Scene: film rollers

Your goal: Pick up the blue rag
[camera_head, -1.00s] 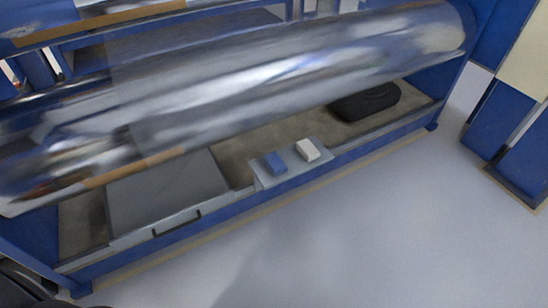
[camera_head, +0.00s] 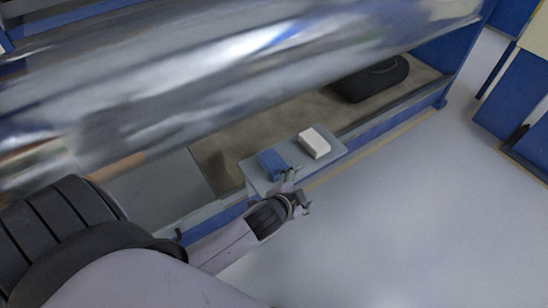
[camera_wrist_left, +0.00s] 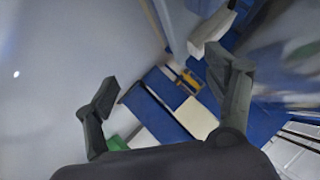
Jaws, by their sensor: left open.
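The blue rag (camera_head: 269,163) is a small folded block on a light grey plate (camera_head: 254,179) at the front edge of the blue frame's low shelf. A white block (camera_head: 313,143) lies to its right on the same plate. My left gripper (camera_head: 298,191) is open and empty, just right of and in front of the rag. One finger appears close to the plate's front edge; contact cannot be told. In the left wrist view my left gripper (camera_wrist_left: 160,75) shows its fingers spread wide, with a pale block near the right finger. The rag cannot be made out there. My right gripper is out of view.
A large shiny film roller (camera_head: 240,70) spans above the shelf. A grey box lid (camera_head: 160,190) lies left of the plate, partly behind my arm. A black bag-like object (camera_head: 370,80) lies at the shelf's right end. The floor (camera_head: 400,220) in front is clear.

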